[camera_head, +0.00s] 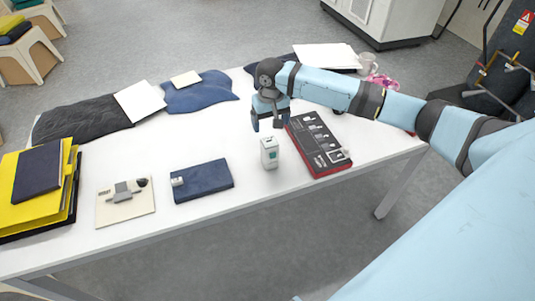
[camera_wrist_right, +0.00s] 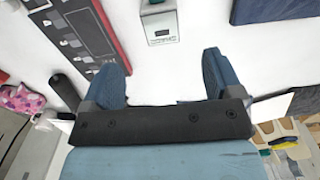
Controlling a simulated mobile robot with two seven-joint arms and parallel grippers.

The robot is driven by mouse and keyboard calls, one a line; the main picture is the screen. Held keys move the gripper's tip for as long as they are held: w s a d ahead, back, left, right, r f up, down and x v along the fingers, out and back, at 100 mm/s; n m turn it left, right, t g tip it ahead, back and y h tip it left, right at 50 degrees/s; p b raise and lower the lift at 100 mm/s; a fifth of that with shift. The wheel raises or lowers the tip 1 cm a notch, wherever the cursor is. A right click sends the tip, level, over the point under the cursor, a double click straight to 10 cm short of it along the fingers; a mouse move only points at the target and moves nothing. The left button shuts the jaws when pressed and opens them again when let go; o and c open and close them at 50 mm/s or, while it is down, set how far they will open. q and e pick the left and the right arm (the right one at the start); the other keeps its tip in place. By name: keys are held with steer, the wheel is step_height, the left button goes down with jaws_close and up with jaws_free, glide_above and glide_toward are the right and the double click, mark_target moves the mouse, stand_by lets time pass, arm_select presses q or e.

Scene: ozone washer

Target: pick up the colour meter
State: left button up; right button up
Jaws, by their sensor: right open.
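A small white upright device with a dark green patch, apparently the colour meter (camera_head: 269,152), stands on the white table (camera_head: 215,140) near its middle. It also shows at the top of the right wrist view (camera_wrist_right: 160,27), with a small display on its face, partly cut off by the frame edge. My right gripper (camera_head: 268,122) is just behind it in the head view, pointing down. In the right wrist view its two blue fingers (camera_wrist_right: 161,68) are spread apart with only bare table between them; the device lies beyond the fingertips, untouched. My left gripper is out of view.
A dark red-edged case (camera_head: 318,145) lies close to the right of the device. A navy pouch (camera_head: 202,181) and a beige card with a grey tool (camera_head: 125,192) lie to the left. Dark and blue cloths (camera_head: 200,92) lie behind. Table between is clear.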

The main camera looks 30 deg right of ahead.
mark_target(269, 142)
step_height(269, 142, down, 10)
steer(key=shift+w+f, duration=0.1)
steer(key=shift+w, duration=0.05)
steer(key=c, duration=1.5)
steer(key=shift+r, duration=0.2)
